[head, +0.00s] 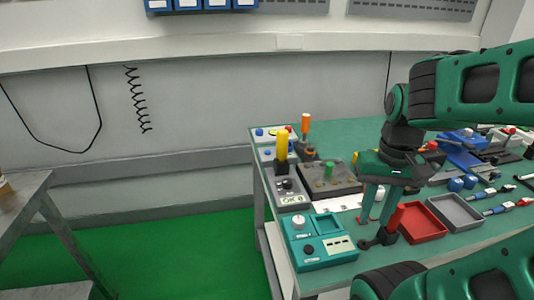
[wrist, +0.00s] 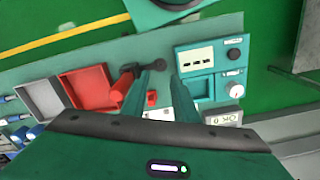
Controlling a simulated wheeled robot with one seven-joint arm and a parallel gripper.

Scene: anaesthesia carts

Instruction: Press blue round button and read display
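Two small blue round parts that look like buttons show in the head view, one (head: 259,132) on a light box at the table's far left corner and one (head: 267,152) on the box in front of it. A grey unit nearer me has a small display (head: 292,199), too small to read surely; it also shows in the wrist view (wrist: 224,118). A teal device (head: 317,263) at the front left has a white knob, a dark knob and a pale display (wrist: 197,58) with dark marks. My gripper (head: 375,205) is open and empty, pointing down behind the red-handled lever.
A red-handled lever (head: 395,218) stands close to my fingers. A red tray (head: 422,224) and a grey tray (head: 456,212) lie to the right. A yellow-handled lever (head: 282,145), an orange-topped lever (head: 305,123) and a green knob (head: 329,168) stand near the blue parts.

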